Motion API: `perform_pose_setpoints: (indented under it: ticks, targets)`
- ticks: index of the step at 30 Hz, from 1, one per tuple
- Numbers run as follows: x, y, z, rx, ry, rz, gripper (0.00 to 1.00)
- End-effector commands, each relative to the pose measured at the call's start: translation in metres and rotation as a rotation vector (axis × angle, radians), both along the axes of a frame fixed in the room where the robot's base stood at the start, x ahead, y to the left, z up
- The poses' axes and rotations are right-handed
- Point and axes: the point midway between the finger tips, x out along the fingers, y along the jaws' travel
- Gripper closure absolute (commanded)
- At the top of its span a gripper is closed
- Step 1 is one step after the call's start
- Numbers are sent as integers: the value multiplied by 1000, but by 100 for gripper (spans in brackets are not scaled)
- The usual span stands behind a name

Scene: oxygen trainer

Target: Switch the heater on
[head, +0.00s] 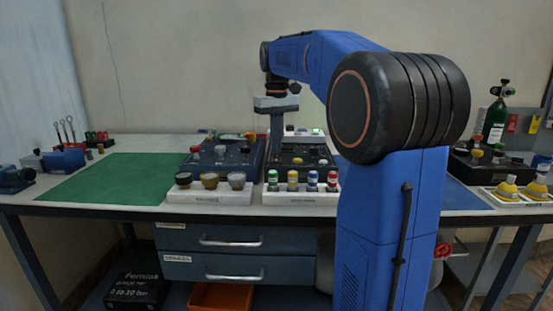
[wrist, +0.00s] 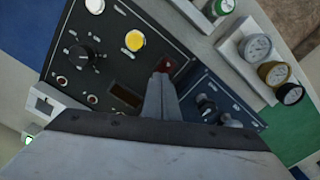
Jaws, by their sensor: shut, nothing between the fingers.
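A black control panel (head: 318,163) stands at the middle of the bench. In the wrist view the same panel (wrist: 103,62) carries a black knob (wrist: 82,57), a white button (wrist: 94,6), a yellow button (wrist: 134,40) and small round fittings. A small red part (wrist: 166,64) sits near its edge, right at my fingertips. I cannot read any label, so I cannot tell which control is the heater's. My gripper (wrist: 161,79) is shut and empty, pointing down over the panel; contact with the red part is unclear.
A dark blue panel (wrist: 225,93) with knobs adjoins the black one. A white rack of gauges (wrist: 240,52) and a white rack of coloured-cap bottles (head: 300,198) stand in front. A green mat (head: 110,177) lies clear at left. A green cylinder (head: 494,125) stands at right.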

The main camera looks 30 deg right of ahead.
Motion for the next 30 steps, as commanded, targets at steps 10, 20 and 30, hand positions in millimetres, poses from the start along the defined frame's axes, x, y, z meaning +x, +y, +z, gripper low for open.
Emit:
perform_pose_setpoints:
  ticks: [10, 20, 30]
  targets:
    - [0, 0, -4, 0, 1, 0, 100]
    - [0, 0, -7, 0, 0, 0, 100]
    - [0, 0, -12, 0, 0, 0, 100]
